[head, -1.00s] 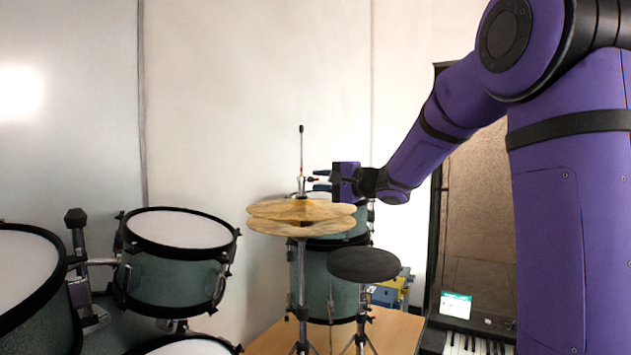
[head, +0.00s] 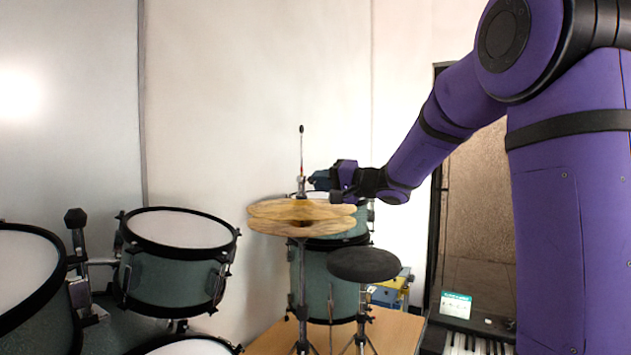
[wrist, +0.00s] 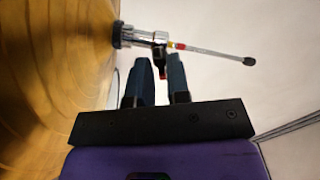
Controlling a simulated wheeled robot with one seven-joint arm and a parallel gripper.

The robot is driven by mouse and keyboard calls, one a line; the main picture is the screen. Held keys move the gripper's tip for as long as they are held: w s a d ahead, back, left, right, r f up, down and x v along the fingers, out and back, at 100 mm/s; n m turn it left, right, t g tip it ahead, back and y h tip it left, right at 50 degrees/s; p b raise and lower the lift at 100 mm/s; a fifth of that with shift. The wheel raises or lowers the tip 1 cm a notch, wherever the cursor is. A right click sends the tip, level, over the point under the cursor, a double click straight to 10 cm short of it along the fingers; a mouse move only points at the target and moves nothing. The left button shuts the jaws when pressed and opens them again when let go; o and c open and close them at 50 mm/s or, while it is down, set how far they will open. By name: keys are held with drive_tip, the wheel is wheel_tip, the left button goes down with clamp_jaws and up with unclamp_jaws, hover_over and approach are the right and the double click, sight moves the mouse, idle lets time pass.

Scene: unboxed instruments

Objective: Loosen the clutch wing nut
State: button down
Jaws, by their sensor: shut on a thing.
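The hi-hat cymbals (head: 300,212) sit as a brass pair on their stand, and their edge fills the left of the wrist view (wrist: 50,70). A chrome clutch (wrist: 138,38) sits above them on the thin pull rod (wrist: 215,52). The small dark clutch wing nut (wrist: 160,54) sticks out from the clutch's side, with a bit of red near it. My gripper (wrist: 158,64) has its two dark fingers around the nut and is shut on it. In the head view my gripper (head: 313,181) is at the rod just above the cymbals; the nut is too small to make out there.
A black round pad (head: 363,265) stands in front of the cymbals. Green drums (head: 175,255) stand at the left. A wooden platform (head: 395,330) lies below, with a keyboard (head: 470,342) at the right. The wall behind the rod is clear.

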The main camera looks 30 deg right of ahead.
drive_tip(key=shift+n, duration=0.3)
drive_tip(key=n, duration=0.4)
idle(0.5)
drive_tip(key=shift+n, duration=0.5)
drive_tip(key=c, duration=1.5)
unclamp_jaws()
drive_tip(key=shift+n, duration=0.3)
drive_tip(key=o, duration=0.4)
drive_tip(key=shift+v, duration=3.05)
